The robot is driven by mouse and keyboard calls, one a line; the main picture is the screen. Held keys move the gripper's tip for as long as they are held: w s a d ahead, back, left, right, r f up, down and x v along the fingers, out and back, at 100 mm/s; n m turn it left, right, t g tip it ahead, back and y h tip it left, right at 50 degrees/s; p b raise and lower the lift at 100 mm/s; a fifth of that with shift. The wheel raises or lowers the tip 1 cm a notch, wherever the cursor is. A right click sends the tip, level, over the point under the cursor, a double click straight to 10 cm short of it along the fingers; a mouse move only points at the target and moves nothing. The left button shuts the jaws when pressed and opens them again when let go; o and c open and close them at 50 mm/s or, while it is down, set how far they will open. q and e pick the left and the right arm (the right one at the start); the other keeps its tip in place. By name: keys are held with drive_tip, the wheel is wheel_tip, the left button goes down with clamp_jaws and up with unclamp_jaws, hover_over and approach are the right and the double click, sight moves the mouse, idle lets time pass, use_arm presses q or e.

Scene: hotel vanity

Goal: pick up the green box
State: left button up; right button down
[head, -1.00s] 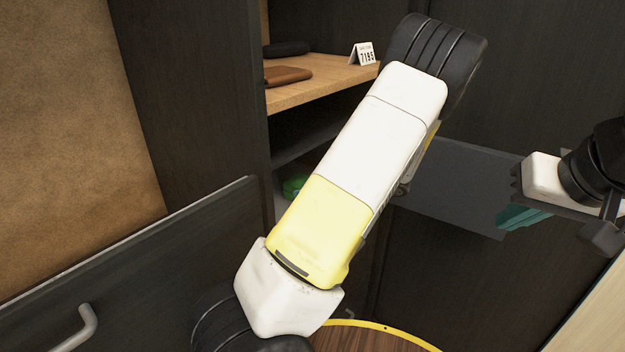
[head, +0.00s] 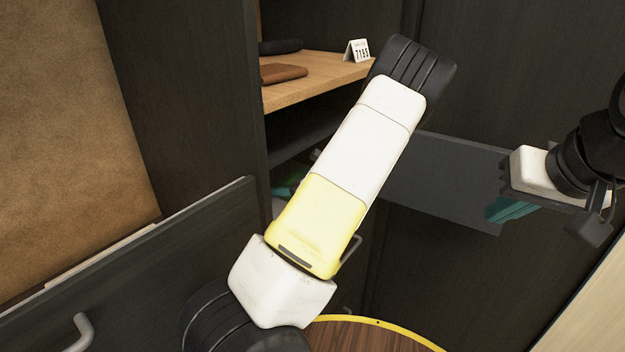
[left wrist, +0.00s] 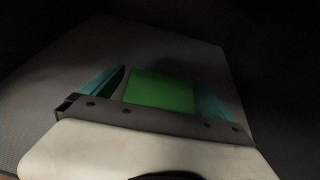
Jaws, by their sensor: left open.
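The green box (left wrist: 160,92) shows in the left wrist view as a bright green face in a dark space. My left gripper (left wrist: 164,84) is open, with one teal finger on each side of the box. A gap shows between the left finger and the box; whether the right finger touches it I cannot tell. In the head view a small patch of the green box (head: 283,191) shows beside my left forearm, which hides most of the left gripper. My right gripper (head: 511,208) hangs at the right with teal fingers; its opening is unclear.
A wooden shelf (head: 318,80) holds a brown flat item (head: 283,73), a dark item (head: 280,46) and a white number card (head: 356,51). A dark panel with a metal handle (head: 78,334) stands at the lower left. A round wooden surface with yellow rim (head: 375,335) lies below.

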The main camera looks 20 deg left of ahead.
use_arm(q)
drive_tip(key=c, duration=1.6)
